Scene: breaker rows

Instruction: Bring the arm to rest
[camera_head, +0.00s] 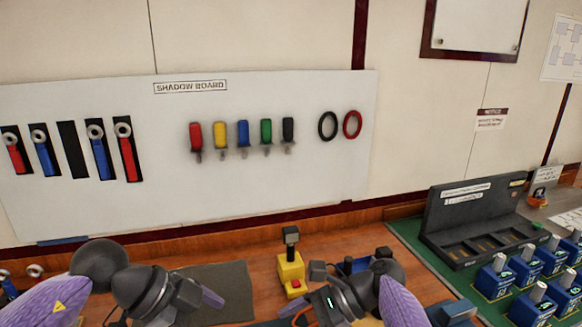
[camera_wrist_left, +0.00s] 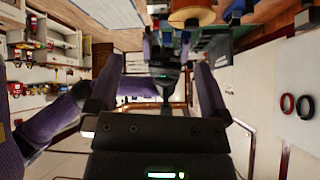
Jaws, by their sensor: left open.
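My left arm comes in from the lower left in the head view, with a purple forearm and dark wrist. My left gripper (camera_head: 205,298) is low in front of the board, over the bench's dark mat. In the left wrist view my left gripper (camera_wrist_left: 157,85) shows two fingers spread wide, with nothing held between them. My right gripper (camera_head: 312,300) is at the bottom centre of the head view, near the yellow device (camera_head: 291,272). Its fingers are partly hidden by its own wrist, and their opening is unclear.
The wooden bench (camera_head: 262,262) runs below the shadow board (camera_head: 260,115), which holds tools and two rings. The dark mat (camera_head: 222,278) looks bare. Several blue breakers (camera_head: 493,280) and a black open case (camera_head: 470,225) stand on the green mat (camera_head: 408,232) at right.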

